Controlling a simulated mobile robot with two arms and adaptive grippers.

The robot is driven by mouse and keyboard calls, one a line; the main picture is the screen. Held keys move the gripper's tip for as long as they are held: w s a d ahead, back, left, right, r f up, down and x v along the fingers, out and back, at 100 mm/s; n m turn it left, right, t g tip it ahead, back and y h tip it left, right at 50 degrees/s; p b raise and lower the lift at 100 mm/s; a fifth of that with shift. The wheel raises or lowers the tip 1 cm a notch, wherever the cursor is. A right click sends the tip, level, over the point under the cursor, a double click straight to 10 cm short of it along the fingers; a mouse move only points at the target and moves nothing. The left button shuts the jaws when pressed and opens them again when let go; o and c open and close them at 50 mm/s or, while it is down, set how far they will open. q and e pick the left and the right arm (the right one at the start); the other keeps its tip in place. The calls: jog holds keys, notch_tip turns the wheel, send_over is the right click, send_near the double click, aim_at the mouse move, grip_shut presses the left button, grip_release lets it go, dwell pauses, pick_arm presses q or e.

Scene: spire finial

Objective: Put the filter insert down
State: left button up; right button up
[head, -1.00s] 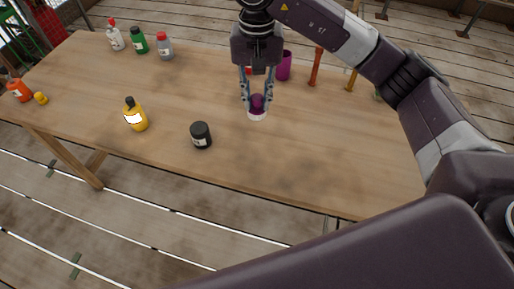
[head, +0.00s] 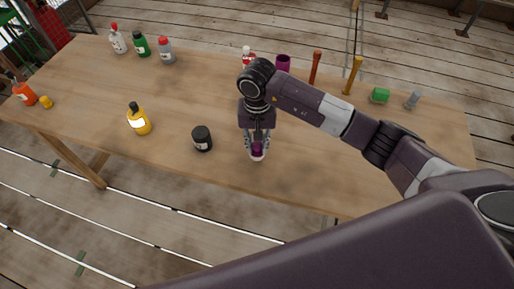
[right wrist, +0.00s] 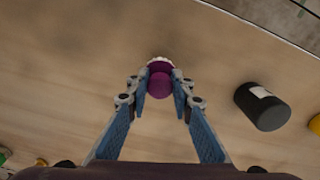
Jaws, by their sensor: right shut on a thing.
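The filter insert appears to be the small purple piece with a white rim (head: 257,152). My right gripper (head: 257,146) points down with its fingers closed around it, near the front edge of the wooden table (head: 310,175). In the right wrist view the purple piece (right wrist: 160,82) sits between the blue-sided fingertips (right wrist: 160,90), its white ruffled rim showing at the far side. I cannot tell whether its underside touches the table. My left gripper is not in view.
A black jar (head: 202,139) stands just left of my right gripper, and a yellow bottle (head: 139,119) further left. A purple cup (head: 282,63), a red tool (head: 316,66) and an amber tool (head: 353,75) stand at the back. The table right of the gripper is mostly clear.

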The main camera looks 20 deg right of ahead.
aim_at(257, 151)
notch_tip(257, 151, down, 2)
jog(key=shift+f, duration=0.4)
jog(key=shift+f, duration=0.2)
jog(key=o, duration=0.9)
jog(key=shift+r, duration=0.1)
jog(key=shift+r, duration=0.3)
notch_tip(257, 151, up, 11)
jog(key=b, duration=0.3)
jog(key=shift+f, duration=0.2)
jog(key=shift+r, duration=0.55)
